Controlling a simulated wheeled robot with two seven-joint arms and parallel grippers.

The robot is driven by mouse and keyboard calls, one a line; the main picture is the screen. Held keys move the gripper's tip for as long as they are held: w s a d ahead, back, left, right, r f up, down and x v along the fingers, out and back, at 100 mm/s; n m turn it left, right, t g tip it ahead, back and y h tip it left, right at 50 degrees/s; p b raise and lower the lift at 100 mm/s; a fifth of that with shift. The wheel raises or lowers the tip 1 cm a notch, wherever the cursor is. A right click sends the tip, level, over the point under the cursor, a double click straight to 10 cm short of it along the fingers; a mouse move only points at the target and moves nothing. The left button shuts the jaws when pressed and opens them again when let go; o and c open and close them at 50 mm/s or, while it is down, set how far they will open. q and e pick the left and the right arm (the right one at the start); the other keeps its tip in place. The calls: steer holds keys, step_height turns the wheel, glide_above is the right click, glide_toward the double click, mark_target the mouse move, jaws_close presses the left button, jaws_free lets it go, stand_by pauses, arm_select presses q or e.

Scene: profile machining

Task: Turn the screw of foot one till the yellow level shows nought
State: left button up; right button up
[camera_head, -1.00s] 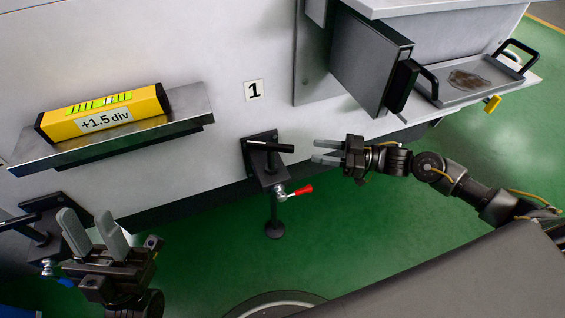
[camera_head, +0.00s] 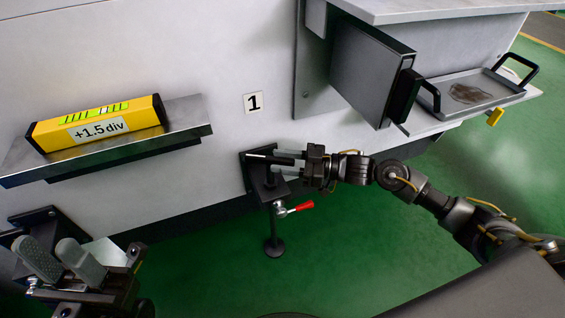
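The yellow level (camera_head: 97,122) lies on a metal shelf (camera_head: 180,127) at the left; its label reads +1.5 div. Foot one is below the sign "1" (camera_head: 254,102). My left gripper (camera_head: 60,255) is open and empty at the lower left, partly hiding another foot's bracket (camera_head: 36,220).
An open dark door (camera_head: 370,70) and a tray with black handles (camera_head: 480,90) stick out from the machine at the upper right. A yellow tag (camera_head: 495,117) hangs below the tray. Green floor is clear around the foot pad.

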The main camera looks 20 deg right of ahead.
steer(key=shift+a, duration=0.2)
jaws_close()
